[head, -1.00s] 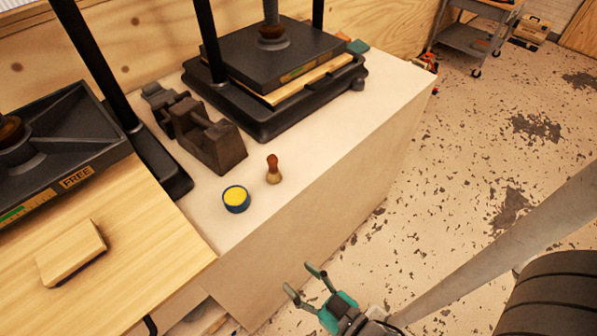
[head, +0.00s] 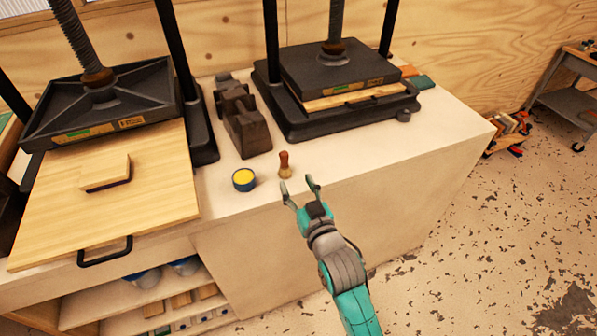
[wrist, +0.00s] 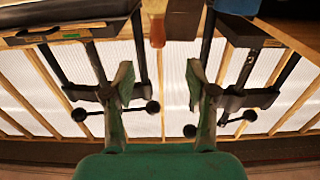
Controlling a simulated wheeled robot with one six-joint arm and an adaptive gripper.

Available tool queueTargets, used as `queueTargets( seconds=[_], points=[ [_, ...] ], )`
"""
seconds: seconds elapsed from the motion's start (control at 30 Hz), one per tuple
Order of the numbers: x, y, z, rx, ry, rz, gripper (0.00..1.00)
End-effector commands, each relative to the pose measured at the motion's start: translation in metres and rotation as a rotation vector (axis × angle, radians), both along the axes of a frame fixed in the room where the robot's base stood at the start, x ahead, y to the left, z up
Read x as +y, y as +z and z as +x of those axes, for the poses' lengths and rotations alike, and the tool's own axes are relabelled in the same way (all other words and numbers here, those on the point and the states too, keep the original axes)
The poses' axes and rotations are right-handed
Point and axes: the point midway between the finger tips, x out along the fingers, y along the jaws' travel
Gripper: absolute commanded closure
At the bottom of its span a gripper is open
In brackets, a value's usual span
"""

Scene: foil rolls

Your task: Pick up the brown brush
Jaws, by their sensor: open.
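The brown brush (head: 284,166) stands upright near the front edge of the pale bench top, with a reddish-brown handle above a lighter bristle end. My gripper (head: 298,186) is open and empty, just in front of the brush and slightly to its right in the head view. The fingertips look close to the brush, but I cannot tell whether they touch it. The wrist view looks upside down. There the brush (wrist: 157,32) shows at the top, roughly centred between the open fingers (wrist: 158,80) and beyond their tips.
Black presses (head: 345,80) stand at the back right and left (head: 105,95). The bench top (head: 400,140) right of the brush is clear.

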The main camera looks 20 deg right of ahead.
Motion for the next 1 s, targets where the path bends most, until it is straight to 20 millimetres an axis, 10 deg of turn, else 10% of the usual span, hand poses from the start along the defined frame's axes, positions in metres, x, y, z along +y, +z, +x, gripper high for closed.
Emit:
queueTargets(
  seconds=[1.0],
  points=[
    [-0.002, 0.004, 0.107, -0.003, -0.001, 0.001, 0.43]
  ],
)
